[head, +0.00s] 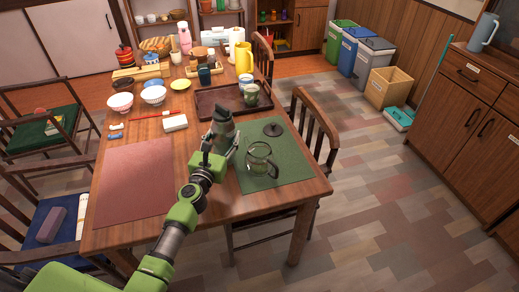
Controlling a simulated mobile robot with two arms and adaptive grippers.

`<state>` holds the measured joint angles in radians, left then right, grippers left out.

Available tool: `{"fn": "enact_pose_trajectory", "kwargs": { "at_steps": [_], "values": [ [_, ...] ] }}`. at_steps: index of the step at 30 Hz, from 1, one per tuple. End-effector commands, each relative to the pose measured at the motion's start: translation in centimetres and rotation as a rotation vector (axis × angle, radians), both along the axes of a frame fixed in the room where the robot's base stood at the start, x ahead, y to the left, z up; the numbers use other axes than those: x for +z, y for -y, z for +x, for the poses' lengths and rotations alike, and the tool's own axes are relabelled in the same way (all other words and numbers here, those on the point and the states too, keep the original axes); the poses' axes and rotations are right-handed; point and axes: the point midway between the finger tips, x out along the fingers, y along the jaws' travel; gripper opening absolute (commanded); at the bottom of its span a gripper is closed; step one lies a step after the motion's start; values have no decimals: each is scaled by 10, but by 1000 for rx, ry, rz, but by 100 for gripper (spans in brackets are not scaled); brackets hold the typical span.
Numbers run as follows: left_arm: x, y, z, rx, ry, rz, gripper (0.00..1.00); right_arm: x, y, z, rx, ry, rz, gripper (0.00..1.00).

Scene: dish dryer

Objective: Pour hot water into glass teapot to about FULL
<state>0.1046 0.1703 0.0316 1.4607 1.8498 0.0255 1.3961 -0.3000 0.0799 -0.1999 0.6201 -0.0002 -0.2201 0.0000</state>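The glass teapot (262,161) stands upright and lidless on the green mat (302,163), near the table's right front corner. A dark round lid (273,129) lies on the mat behind it. A dark grey-green jug (223,124) is tilted at the mat's left edge, left of and apart from the teapot. My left gripper (215,152) is at the jug's near side and appears shut on it; the arm partly hides the fingers. No water stream shows, and the water level in the teapot is too small to tell. My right gripper is not in view.
A brown tray (208,110) with cups is just behind the jug. A pink mat (134,182) to the left is bare. A chair (316,125) is at the table's right side.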

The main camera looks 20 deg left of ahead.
Motion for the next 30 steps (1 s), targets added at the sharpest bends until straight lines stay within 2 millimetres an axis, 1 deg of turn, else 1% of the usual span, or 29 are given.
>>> {"fn": "enact_pose_trajectory", "kwargs": {
  "at_steps": [1, 7, 26, 30],
  "values": [
    [5, 1, 1, -1, 5, 20, 3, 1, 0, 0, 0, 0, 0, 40],
    [7, 3, 1, -1, -3, 123, 3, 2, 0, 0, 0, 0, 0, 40],
    [6, 14, 2, 1, -27, 436, 3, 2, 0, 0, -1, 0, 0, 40],
    [15, 17, 2, 1, -31, 506, 3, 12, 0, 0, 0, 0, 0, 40]
  ]
}}
